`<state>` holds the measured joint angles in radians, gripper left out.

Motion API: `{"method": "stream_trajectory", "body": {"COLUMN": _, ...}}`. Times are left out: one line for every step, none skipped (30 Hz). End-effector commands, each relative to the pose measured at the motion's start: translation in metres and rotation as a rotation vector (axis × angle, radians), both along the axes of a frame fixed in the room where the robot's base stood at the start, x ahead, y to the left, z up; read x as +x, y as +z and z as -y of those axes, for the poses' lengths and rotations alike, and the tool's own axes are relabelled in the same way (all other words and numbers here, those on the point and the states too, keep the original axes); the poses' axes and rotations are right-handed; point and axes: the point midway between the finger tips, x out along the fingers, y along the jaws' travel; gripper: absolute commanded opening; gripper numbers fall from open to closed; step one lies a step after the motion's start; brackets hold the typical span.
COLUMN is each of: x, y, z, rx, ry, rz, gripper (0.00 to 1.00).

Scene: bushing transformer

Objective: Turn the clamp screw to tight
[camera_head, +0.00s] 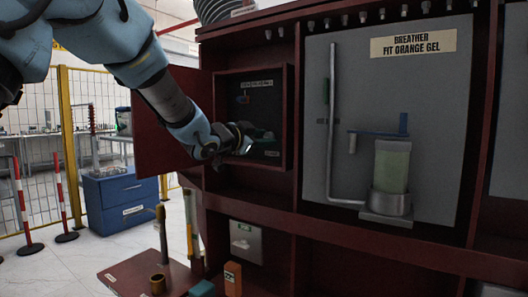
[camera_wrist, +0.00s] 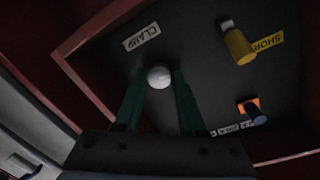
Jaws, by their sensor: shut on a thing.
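The clamp screw (camera_wrist: 158,77) shows in the wrist view as a pale round head beside a white label reading CLAMP (camera_wrist: 141,39). My gripper (camera_wrist: 161,88) has its two green fingers on either side of the screw head, shut on it. In the head view my gripper (camera_head: 247,138) reaches into the open dark box on the red cabinet. The screw itself is hidden there by my gripper. The wrist view does not show how tight the screw is.
In the wrist view, a yellow cylinder (camera_wrist: 239,46) by a SHORT label and an orange-and-blue part (camera_wrist: 252,111) stand on the same panel. The box's red door (camera_head: 165,125) hangs open at left. A breather panel (camera_head: 355,80) is at right.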

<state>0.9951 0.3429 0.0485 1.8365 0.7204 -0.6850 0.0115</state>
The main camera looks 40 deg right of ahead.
Motion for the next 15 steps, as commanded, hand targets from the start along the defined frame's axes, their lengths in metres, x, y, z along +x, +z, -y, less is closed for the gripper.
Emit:
{"method": "stream_trajectory", "body": {"x": -0.0009, "y": -0.0054, "z": 0.0002, "rx": 0.009, "ry": -0.001, "rz": 0.045, "gripper": 0.00}}
{"method": "stream_trajectory", "body": {"x": -0.0012, "y": -0.0050, "z": 0.0002, "rx": 0.016, "ry": -0.002, "rz": 0.073, "gripper": 0.00}}
{"method": "stream_trajectory", "body": {"x": -0.0013, "y": -0.0052, "z": 0.0002, "rx": 0.027, "ry": -0.001, "rz": 0.110, "gripper": 0.00}}
{"method": "stream_trajectory", "body": {"x": -0.0013, "y": -0.0053, "z": 0.0002, "rx": 0.034, "ry": -0.001, "rz": 0.137, "gripper": 0.00}}
{"method": "stream_trajectory", "body": {"x": -0.0013, "y": -0.0055, "z": 0.0003, "rx": 0.041, "ry": -0.001, "rz": 0.163, "gripper": 0.00}}
{"method": "stream_trajectory", "body": {"x": -0.0014, "y": -0.0054, "z": 0.0004, "rx": 0.051, "ry": -0.002, "rz": 0.201, "gripper": 0.00}}
{"method": "stream_trajectory", "body": {"x": -0.0014, "y": -0.0050, "z": 0.0004, "rx": 0.058, "ry": -0.001, "rz": 0.230, "gripper": 0.00}}
{"method": "stream_trajectory", "body": {"x": -0.0014, "y": -0.0049, "z": 0.0003, "rx": 0.065, "ry": 0.000, "rz": 0.256, "gripper": 0.00}}
{"method": "stream_trajectory", "body": {"x": -0.0014, "y": -0.0050, "z": 0.0002, "rx": 0.075, "ry": 0.000, "rz": 0.293, "gripper": 0.00}}
{"method": "stream_trajectory", "body": {"x": -0.0016, "y": -0.0051, "z": 0.0003, "rx": 0.083, "ry": -0.001, "rz": 0.322, "gripper": 0.00}}
{"method": "stream_trajectory", "body": {"x": -0.0015, "y": -0.0053, "z": 0.0004, "rx": 0.090, "ry": -0.001, "rz": 0.348, "gripper": 0.00}}
{"method": "stream_trajectory", "body": {"x": -0.0015, "y": -0.0050, "z": 0.0005, "rx": 0.099, "ry": -0.001, "rz": 0.385, "gripper": 0.00}}
{"method": "stream_trajectory", "body": {"x": -0.0016, "y": -0.0050, "z": 0.0004, "rx": 0.107, "ry": -0.001, "rz": 0.413, "gripper": 0.00}}
{"method": "stream_trajectory", "body": {"x": -0.0017, "y": -0.0052, "z": 0.0004, "rx": 0.115, "ry": -0.001, "rz": 0.440, "gripper": 0.00}}
{"method": "stream_trajectory", "body": {"x": -0.0020, "y": -0.0050, "z": 0.0004, "rx": 0.124, "ry": -0.001, "rz": 0.477, "gripper": 0.00}}
